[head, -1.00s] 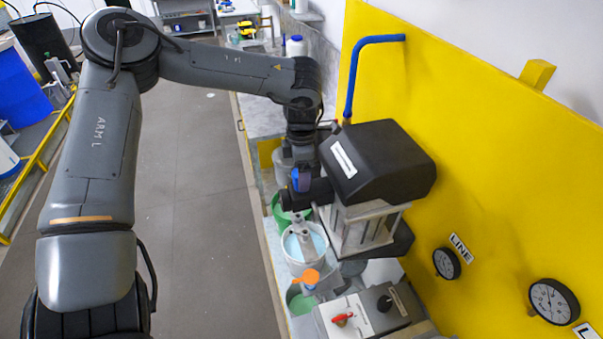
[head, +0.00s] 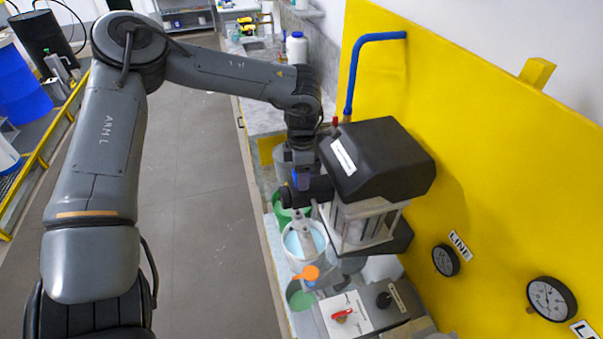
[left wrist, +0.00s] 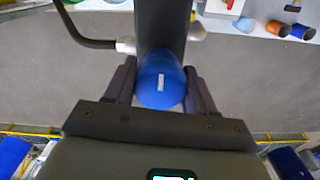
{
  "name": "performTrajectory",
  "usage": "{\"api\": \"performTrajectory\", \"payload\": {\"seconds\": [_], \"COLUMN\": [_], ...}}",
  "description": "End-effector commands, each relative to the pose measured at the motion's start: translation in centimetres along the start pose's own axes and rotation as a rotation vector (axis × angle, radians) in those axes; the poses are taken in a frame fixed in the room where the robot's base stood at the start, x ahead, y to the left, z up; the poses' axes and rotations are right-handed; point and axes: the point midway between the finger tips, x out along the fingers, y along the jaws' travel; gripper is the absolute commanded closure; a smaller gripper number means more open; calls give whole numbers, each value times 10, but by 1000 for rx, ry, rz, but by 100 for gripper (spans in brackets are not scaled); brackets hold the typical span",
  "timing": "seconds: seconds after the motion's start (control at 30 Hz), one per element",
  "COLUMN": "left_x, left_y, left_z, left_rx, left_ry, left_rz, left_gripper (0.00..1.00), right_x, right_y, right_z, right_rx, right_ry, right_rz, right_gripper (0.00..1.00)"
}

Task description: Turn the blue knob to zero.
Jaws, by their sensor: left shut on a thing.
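The blue knob (left wrist: 158,70) fills the middle of the left wrist view, with a short white mark on its face that points nearly straight up and down there. My left gripper (left wrist: 160,92) has one dark finger on each side of the knob and is shut on it. In the head view the blue knob (head: 302,180) shows only as a small patch under my left wrist, beside the black-topped agitator machine (head: 375,160). The scale around the knob cannot be made out. My right gripper is not in view.
A pail of pale liquid (head: 290,243) stands below the agitator, with an orange piece (head: 307,274) near it. A panel with a red switch (head: 342,315) lies in front. A yellow wall (head: 480,170) with gauges is close on the right.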

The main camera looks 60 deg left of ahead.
Motion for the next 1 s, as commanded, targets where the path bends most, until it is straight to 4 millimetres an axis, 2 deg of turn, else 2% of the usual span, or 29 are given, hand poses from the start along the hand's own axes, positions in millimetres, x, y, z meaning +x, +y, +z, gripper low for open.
{"api": "performTrajectory", "payload": {"seconds": [0.23,0.43,1.0], "left_x": [1,2,2], "left_y": [0,0,0], "left_z": [0,0,0], "left_rx": [-35,-135,-652], "left_ry": [-1,-1,-1], "left_rz": [0,0,1], "left_gripper": [76,76,76], "right_x": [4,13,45], "right_y": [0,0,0], "right_z": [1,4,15], "right_rx": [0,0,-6], "right_ry": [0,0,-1], "right_rz": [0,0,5], "right_gripper": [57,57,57]}}
